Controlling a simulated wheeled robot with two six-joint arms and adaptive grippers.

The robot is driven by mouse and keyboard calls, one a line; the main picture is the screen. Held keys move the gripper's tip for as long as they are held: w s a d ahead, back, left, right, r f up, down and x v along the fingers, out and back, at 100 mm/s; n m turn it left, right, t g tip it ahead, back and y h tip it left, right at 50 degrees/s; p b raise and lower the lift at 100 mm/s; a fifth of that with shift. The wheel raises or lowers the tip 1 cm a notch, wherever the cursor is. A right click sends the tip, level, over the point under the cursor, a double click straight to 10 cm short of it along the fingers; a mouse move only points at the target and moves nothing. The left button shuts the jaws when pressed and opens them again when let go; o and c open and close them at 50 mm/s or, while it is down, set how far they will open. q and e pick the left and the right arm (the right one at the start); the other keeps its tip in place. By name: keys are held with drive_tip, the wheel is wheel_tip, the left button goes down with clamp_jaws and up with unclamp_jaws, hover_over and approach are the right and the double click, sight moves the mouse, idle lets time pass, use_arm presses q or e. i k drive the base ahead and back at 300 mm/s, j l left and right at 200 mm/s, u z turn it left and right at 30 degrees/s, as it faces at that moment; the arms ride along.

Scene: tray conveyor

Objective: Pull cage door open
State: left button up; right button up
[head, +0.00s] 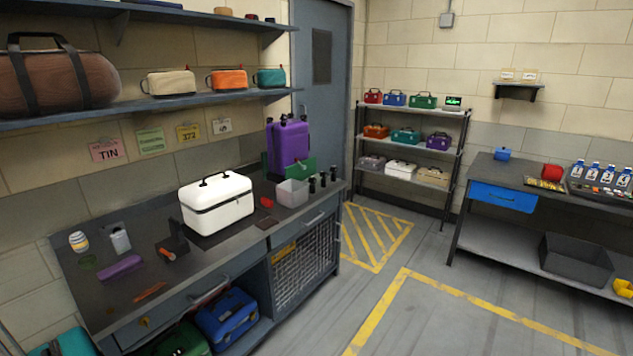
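The cage door (303,265) is a wire mesh panel in a dark frame, at the right end of the front of the grey workbench. It looks shut, flush with the bench front. Neither of my grippers shows in the head view.
The workbench top (150,262) holds a white case (217,207), a purple case (288,145), a grey bin (292,192) and small items. A blue case (228,318) sits on the open shelf left of the cage. The floor (372,300) before the cage is clear.

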sight(275, 315)
drive_tip(key=i+l+u, duration=0.4)
drive_tip(key=l, duration=0.35)
drive_tip(key=i+u, duration=0.15)
drive_tip(key=u, duration=0.2)
drive_tip(key=i+l+u, duration=0.15)
drive_tip(key=u, duration=0.2)
drive_tip(key=i+l+u, duration=0.2)
drive_tip(key=i+l, duration=0.2)
drive_tip(key=l, duration=0.25)
drive_tip(key=i+l+u, duration=0.1)
drive_tip(key=l, duration=0.25)
drive_tip(key=i+l, duration=0.2)
drive_tip(key=l, duration=0.2)
drive_tip(key=i+l+u, duration=0.15)
drive_tip(key=l, duration=0.2)
drive_tip(key=i+l+u, duration=0.1)
drive_tip(key=l, duration=0.25)
drive_tip(key=i+l+u, duration=0.1)
drive_tip(key=l, duration=0.3)
drive_tip(key=i+l, duration=0.15)
drive_tip(key=l, duration=0.2)
drive_tip(key=i+l, duration=0.2)
drive_tip(key=l, duration=0.2)
